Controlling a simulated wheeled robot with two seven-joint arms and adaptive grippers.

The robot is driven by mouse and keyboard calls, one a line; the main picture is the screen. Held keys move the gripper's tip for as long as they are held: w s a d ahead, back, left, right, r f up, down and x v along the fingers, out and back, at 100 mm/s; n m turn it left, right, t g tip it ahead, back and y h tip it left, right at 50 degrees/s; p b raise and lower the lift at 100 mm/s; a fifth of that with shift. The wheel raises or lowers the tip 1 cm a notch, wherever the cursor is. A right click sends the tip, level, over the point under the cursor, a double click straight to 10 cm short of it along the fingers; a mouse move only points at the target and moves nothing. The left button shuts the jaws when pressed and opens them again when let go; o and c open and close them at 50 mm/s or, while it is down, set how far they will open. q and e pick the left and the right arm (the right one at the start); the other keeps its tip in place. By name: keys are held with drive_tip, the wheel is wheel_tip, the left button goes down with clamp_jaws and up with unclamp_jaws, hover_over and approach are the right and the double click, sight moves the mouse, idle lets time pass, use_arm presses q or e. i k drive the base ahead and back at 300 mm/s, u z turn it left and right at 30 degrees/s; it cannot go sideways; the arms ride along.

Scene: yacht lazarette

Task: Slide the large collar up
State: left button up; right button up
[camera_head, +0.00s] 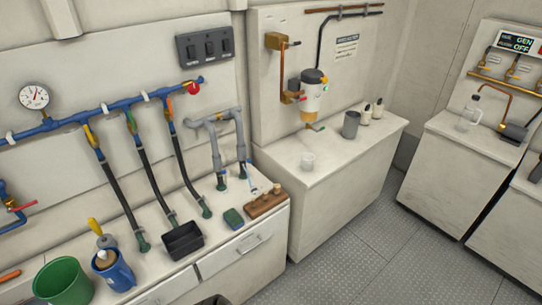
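A grey pipe loop (214,145) stands at the right end of the left counter, against the wall panel. Its two upright legs run down to green fittings at the counter top. Wider sleeve-like parts show on the pipe, but they are small here, and I cannot tell which one is the large collar or how high it sits. Neither of my grippers is in view, and nothing touches the pipe.
A black tray (183,241), green sponge (233,217) and wooden block (265,203) lie before the pipes. Black hoses hang from the blue manifold (110,108). A green bucket (63,281) and blue bucket (114,271) stand left. The floor (350,260) at right is clear.

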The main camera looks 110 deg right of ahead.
sight(242, 156)
drive_tip(key=z, duration=3.6)
